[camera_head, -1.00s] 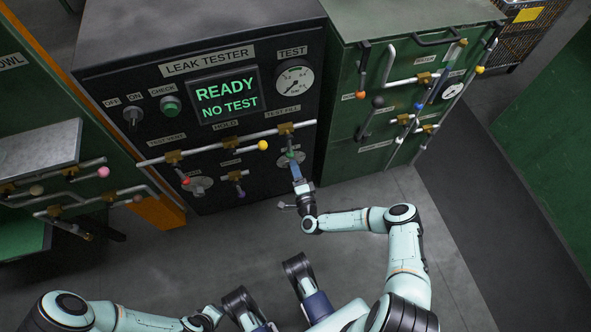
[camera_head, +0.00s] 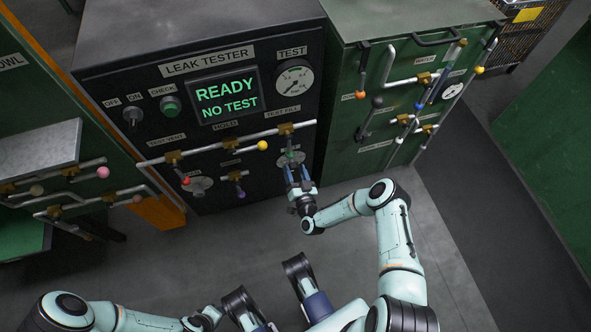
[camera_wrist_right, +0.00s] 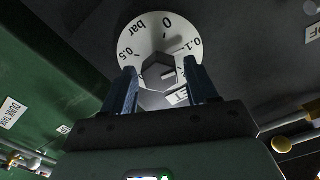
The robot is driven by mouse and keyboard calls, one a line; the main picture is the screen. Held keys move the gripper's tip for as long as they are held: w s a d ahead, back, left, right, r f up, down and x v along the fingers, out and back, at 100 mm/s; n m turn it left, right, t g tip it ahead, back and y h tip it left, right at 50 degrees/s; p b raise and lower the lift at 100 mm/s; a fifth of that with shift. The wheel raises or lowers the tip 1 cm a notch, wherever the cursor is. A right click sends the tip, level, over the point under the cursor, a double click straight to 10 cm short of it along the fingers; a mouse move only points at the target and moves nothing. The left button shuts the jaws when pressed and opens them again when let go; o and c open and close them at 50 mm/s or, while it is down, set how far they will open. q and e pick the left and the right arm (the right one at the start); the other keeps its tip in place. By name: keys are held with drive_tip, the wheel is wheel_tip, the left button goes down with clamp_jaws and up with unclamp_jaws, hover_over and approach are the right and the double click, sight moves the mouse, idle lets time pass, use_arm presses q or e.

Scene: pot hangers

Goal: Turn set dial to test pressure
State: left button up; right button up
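The set dial is a white round plate marked in bar, seen in the right wrist view (camera_wrist_right: 158,28) with a grey hexagonal knob (camera_wrist_right: 159,72) at its middle. In the head view the dial (camera_head: 282,160) sits low on the right of the dark leak tester's front, partly hidden by my gripper. My right gripper (camera_head: 297,172) is at the dial. Its two blue fingers (camera_wrist_right: 161,88) stand open on either side of the knob, with a gap visible on both sides. The knob's pointer is unclear.
The tester's screen (camera_head: 228,95) reads READY, NO TEST. A test gauge (camera_head: 294,80) is at upper right. A pipe with a yellow ball-ended lever (camera_head: 262,145) runs just above the dial. Another round dial (camera_head: 199,187) is to the left. Green cabinets flank the tester.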

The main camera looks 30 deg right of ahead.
drive_tip(key=c, duration=0.9)
drive_tip(key=m, duration=0.5)
drive_tip(key=shift+m, duration=0.4)
drive_tip(key=m, duration=1.6)
drive_tip(key=o, duration=1.3)
